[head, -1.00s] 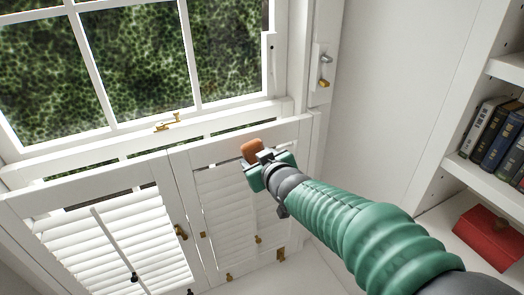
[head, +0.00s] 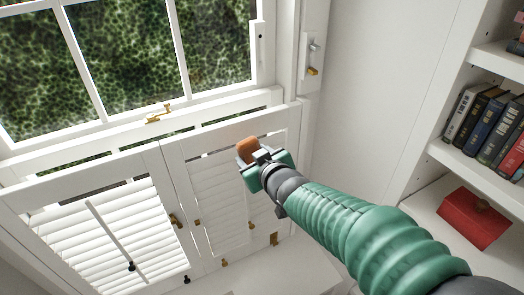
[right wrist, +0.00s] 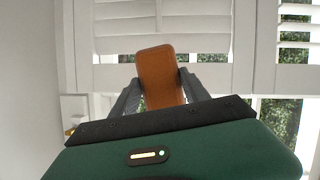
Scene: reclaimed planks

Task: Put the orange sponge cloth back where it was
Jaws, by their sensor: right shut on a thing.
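The orange sponge cloth (head: 247,148) is held in my right gripper (head: 251,156), in front of the right-hand white shutter in the head view. The right wrist view shows the sponge cloth (right wrist: 160,76) standing up between the two grey fingers (right wrist: 161,95), which are shut on its sides. Its lower end is hidden behind the gripper body. Shutter panels lie behind it; I cannot tell the exact gap between them. My left gripper is not in view.
White louvred shutters (head: 100,232) cover the lower window, with brass catches on the sash (head: 158,114). A shelf on the right holds several books (head: 485,125) and a red box (head: 473,218). A pale surface (head: 275,275) lies below the shutters.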

